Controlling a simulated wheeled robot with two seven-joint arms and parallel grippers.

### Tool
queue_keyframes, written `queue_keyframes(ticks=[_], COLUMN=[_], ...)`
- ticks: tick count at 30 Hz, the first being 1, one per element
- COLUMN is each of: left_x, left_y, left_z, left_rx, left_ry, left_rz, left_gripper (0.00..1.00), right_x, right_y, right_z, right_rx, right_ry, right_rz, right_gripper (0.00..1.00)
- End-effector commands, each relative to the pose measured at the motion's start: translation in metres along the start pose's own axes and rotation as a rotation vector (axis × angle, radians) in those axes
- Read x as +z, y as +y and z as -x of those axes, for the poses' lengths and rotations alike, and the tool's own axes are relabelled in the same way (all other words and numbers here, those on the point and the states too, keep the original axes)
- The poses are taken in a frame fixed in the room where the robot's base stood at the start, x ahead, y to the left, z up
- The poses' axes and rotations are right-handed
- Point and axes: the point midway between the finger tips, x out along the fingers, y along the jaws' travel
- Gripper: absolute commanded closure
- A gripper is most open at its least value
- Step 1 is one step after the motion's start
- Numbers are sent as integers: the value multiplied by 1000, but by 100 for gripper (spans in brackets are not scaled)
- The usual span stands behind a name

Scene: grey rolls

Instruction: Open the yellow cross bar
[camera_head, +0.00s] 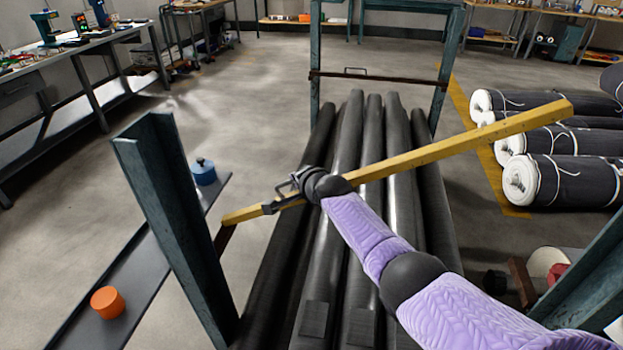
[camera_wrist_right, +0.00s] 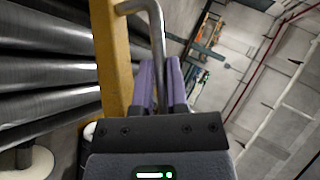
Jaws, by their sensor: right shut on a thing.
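The yellow cross bar (camera_head: 440,153) slants over the grey rolls (camera_head: 345,200), from beside the near left post up to the right. Its right end is free and well apart from the near right post. A grey metal handle (camera_head: 281,188) sits on the bar near its left end; it also shows in the right wrist view (camera_wrist_right: 157,35). My right gripper (camera_head: 292,186) is shut on this handle, its purple fingers (camera_wrist_right: 163,80) alongside the yellow bar (camera_wrist_right: 112,60). My right forearm hides part of the rolls. My left gripper is not in view.
Teal posts (camera_head: 175,210) frame the rack, with a brown rear bar (camera_head: 375,79) across the back. A left shelf (camera_head: 150,262) holds an orange jar (camera_head: 107,302) and a blue one (camera_head: 203,171). Wrapped white-ended rolls (camera_head: 575,182) lie right.

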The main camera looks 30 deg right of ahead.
Motion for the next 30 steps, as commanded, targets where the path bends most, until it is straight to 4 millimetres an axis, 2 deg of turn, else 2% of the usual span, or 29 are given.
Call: queue_keyframes(ticks=[1, 6, 21, 22, 26, 27, 30], left_x=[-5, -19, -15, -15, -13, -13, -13], left_y=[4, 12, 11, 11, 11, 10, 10], left_z=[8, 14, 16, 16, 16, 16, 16], left_rx=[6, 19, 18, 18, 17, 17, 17], left_ry=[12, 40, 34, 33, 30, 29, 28], left_rz=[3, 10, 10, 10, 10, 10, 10], left_gripper=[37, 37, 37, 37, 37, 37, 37], right_x=[0, 4, 6, 6, 6, 6, 6], right_y=[-13, -22, -24, -24, -23, -23, -23], right_z=[2, 1, -1, -1, -1, -1, -1], right_rx=[1, 34, 48, 48, 50, 50, 51], right_ry=[5, 15, 19, 19, 18, 18, 17], right_rz=[11, 44, 58, 58, 58, 57, 57], right_gripper=[100, 100, 100, 80, 53, 47, 47])
